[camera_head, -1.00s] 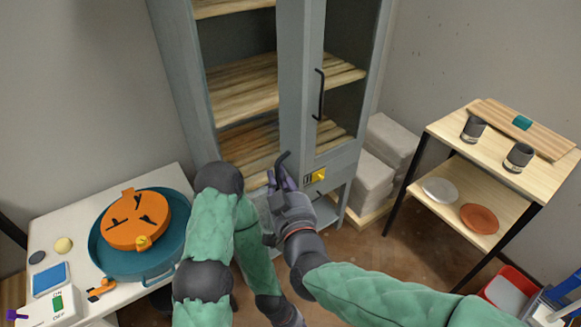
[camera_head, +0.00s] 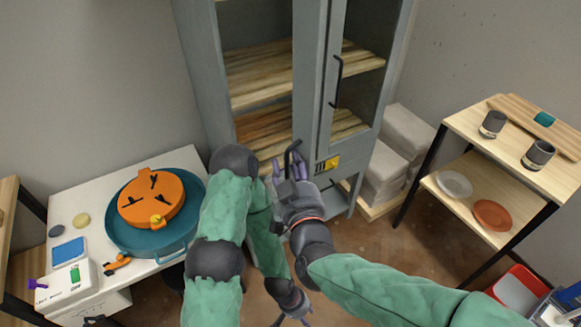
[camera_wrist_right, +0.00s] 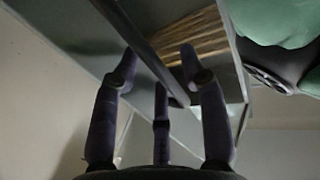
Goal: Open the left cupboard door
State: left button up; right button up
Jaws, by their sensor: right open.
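The grey cupboard (camera_head: 195,70) stands ahead with shelves showing through its front. Its left door (camera_head: 305,70) seems slightly ajar, its handle edge standing nearer to me than the right door. The left door's black handle (camera_head: 292,150) sits among the fingers of my right gripper (camera_head: 291,168), which is open. In the right wrist view, the right gripper's fingers (camera_wrist_right: 163,90) are spread around a dark bar crossing between them; I cannot tell whether they touch it. My left gripper (camera_head: 292,318) hangs low at the bottom edge, partly cut off.
The right door's handle (camera_head: 337,80) is close by on the right. A white table (camera_head: 70,205) with a blue pan and orange disc stands left. A wooden shelf stand (camera_head: 465,125) with cups and plates stands right. Grey blocks (camera_head: 385,170) lie beside the cupboard.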

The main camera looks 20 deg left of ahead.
jog(key=shift+s, duration=0.1)
jog(key=v, duration=1.2)
jog(key=w+d+f+m+g+h, duration=0.15)
jog(key=w+d+f, duration=0.25)
jog(key=f, duration=0.6)
jog(key=w+d+f+m+g+h, duration=0.1)
jog(key=w+d+f+g+h, duration=0.25)
jog(key=f, duration=0.55)
jog(key=w+d+f+m+g+h, duration=0.1)
jog(key=w+d+f+m, duration=0.3)
jog(key=f, duration=0.6)
jog(key=s+d+f+m+g, duration=0.1)
jog(key=s+d+f+g, duration=0.1)
jog(key=s+d+f, duration=0.2)
jog(key=s+d+f+m+g, duration=0.1)
jog(key=s+d+f+g, duration=0.2)
jog(key=s+f, duration=0.3)
jog(key=s+d+f+m+g, duration=0.1)
jog(key=s+d+f+g, duration=0.2)
jog(key=f, duration=0.9)
jog(key=shift+s+d+f+h, duration=0.15)
jog(key=shift+s+d+h, duration=0.25)
jog(key=shift+s+d, duration=0.5)
